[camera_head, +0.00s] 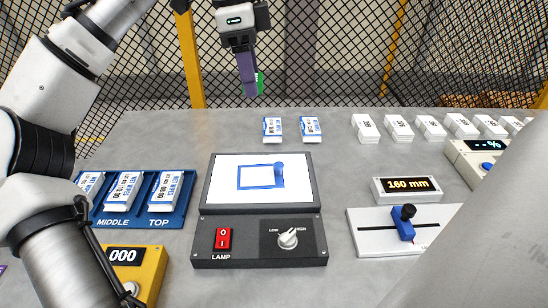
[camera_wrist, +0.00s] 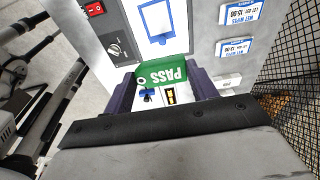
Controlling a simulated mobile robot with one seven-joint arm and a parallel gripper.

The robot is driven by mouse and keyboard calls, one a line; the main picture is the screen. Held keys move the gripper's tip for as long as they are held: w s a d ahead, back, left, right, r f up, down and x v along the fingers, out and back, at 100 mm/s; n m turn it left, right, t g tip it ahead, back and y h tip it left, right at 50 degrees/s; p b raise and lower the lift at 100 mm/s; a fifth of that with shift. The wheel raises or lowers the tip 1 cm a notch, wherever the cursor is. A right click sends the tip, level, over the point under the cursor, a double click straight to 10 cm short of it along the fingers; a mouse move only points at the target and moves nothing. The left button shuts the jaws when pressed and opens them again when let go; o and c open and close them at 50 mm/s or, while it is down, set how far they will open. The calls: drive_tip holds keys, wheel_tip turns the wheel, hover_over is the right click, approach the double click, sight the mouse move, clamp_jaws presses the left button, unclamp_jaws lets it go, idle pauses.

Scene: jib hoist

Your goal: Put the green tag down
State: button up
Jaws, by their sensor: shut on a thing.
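The green tag (camera_wrist: 162,74) is printed PASS and has a hole at one end; it sits between the two fingers of my gripper (camera_wrist: 160,88) in the wrist view. My gripper is shut on it. In the head view my gripper (camera_head: 250,92) hangs above the back of the grey table, and a sliver of the green tag (camera_head: 260,82) shows beside the fingers. The rest of the tag is hidden there by the fingers.
A lamp box (camera_head: 260,254) with a white panel stands mid-table. A blue tray (camera_head: 137,219) holds labelled blocks at left. Two blue-white packs (camera_head: 311,128) and white stacks (camera_head: 366,128) line the back. A slider device (camera_head: 378,243) stands at right. Bare table lies between them.

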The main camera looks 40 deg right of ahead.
sight(261, 175)
drive_tip(key=shift+s+d, duration=0.1)
drive_tip(key=shift+d, duration=0.1)
drive_tip(key=shift+d+f, duration=0.1)
drive_tip(key=shift+f, duration=0.2)
wheel_tip(261, 175, down, 19)
drive_tip(key=shift+f+b, duration=0.15)
drive_tip(key=shift+b, duration=0.7)
drive_tip(key=o, duration=0.5)
drive_tip(key=shift+f, duration=0.15)
drive_tip(key=o, duration=0.4)
drive_tip(key=shift+o, duration=0.2)
wheel_tip(261, 175, up, 12)
drive_tip(key=w+a, duration=0.1)
drive_tip(key=shift+a, duration=0.3)
